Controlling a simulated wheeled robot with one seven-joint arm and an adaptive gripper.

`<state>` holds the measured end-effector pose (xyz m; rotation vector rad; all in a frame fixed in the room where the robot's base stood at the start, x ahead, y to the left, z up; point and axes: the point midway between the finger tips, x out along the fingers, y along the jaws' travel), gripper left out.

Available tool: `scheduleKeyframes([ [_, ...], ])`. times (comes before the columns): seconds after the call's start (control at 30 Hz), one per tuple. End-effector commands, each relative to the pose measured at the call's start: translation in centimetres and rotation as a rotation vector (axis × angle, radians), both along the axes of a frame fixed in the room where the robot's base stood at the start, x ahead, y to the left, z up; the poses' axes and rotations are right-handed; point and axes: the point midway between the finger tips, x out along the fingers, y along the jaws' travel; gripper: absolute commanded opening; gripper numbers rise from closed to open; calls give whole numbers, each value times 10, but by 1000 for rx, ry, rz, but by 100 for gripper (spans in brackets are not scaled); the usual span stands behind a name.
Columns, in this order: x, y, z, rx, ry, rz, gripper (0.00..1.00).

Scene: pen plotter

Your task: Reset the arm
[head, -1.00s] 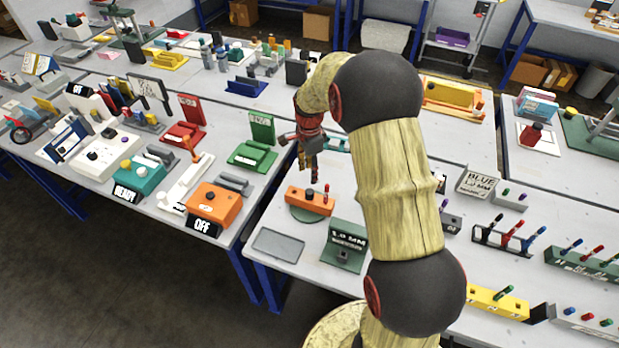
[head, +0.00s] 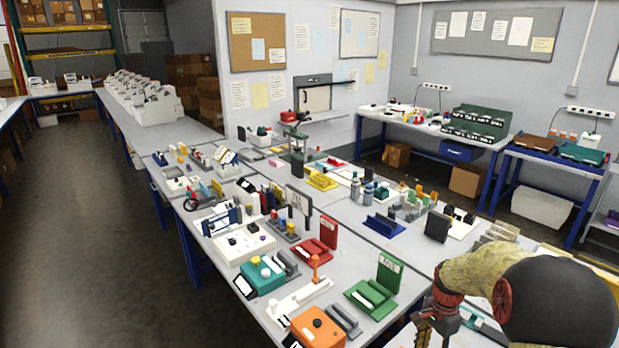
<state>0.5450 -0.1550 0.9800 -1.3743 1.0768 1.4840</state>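My arm shows at the lower right of the head view, with a dark round joint and a tan link running left to a red wrist. My gripper (head: 437,330) points down at the bottom edge of the picture, right of the green stand. Its fingers are small and partly cut off, so I cannot tell whether they are open or shut, or whether they hold anything.
The long table carries a green stand (head: 373,298), a red stand (head: 316,258), a teal box (head: 267,277) and an orange box (head: 318,328). A blue tray (head: 381,226) lies farther back. Open floor (head: 95,230) is at the left. A bench with green racks (head: 478,123) stands along the back wall.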

Motion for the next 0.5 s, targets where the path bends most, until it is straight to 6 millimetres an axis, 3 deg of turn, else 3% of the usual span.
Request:
scheduleKeyframes([
  [0.17, -42, 18, 28, 22, 4, 301, 43],
  [0.5, -129, 76, 121, -17, -103, 864, 43],
])
